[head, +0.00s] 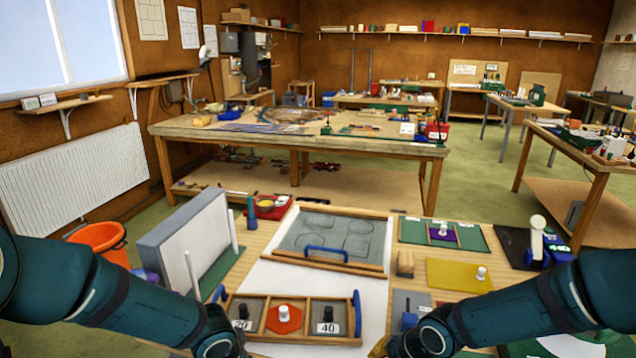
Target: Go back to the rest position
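Both of my arms reach in low over the near bench. My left arm ends at the bottom edge beside a wooden tray (342,303), and my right arm ends to the right of that tray. Neither gripper's fingers show; they are below the picture edge or hidden by the wrists. The three-part tray holds a red hexagon (283,320) with a white knob in its middle compartment, and pieces with knobs in the outer ones; a label reads 40. Behind it lies a wooden-framed grey panel (336,236) with outlined shapes and a blue handle (325,254).
A yellow sheet (450,276) with a white knob, a green board (412,232), a wooden block (405,263) and a blue device (560,254) stand right. A grey upright rack (190,232) stands left. An orange bucket (98,240) is on the floor. A large workbench (300,140) is beyond.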

